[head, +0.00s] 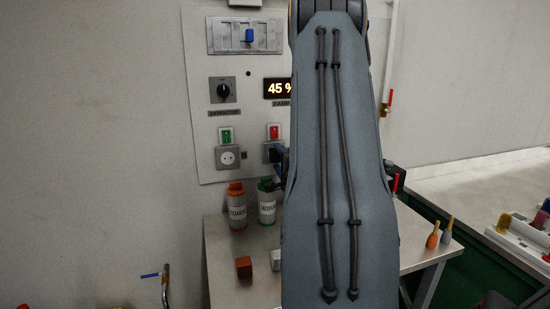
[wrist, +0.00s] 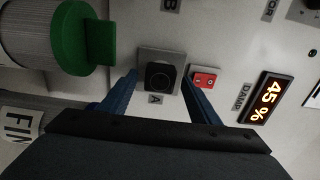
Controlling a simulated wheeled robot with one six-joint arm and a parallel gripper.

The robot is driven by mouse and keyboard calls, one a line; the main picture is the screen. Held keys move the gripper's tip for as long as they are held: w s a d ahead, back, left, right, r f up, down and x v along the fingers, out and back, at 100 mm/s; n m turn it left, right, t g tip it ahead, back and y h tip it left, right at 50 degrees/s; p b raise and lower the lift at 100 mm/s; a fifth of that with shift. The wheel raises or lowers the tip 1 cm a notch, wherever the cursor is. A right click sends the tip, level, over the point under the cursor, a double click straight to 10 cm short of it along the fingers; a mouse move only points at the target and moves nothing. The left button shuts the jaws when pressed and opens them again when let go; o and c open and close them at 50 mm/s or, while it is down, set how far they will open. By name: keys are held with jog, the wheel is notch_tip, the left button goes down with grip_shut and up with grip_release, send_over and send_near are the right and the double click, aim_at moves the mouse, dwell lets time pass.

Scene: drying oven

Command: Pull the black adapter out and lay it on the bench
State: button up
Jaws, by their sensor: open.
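The black adapter (wrist: 158,77) sits in the grey socket plate marked A on the wall panel, in the middle of the wrist view. My gripper (wrist: 160,73) is open, with one blue finger on each side of the adapter. I cannot tell whether the fingers touch it. In the head view my arm hides most of this socket, and only a dark blue part of my gripper (head: 280,157) shows beside the arm. The metal bench (head: 222,262) stands below the panel, partly hidden by my arm.
A jar with an orange lid (head: 237,207) and a jar with a green lid (head: 267,205) stand on the bench near the sockets. The green lid (wrist: 75,38) is close in the wrist view. A red-brown block (head: 244,267) and a pale block (head: 275,259) lie in front.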

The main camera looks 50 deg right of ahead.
jog(key=shift+w+d, duration=0.3)
jog(key=shift+w, duration=0.3)
dwell(1.1)
jog(key=c, duration=1.4)
jog(key=shift+p+v, duration=0.95)
jog(key=shift+v, duration=2.05)
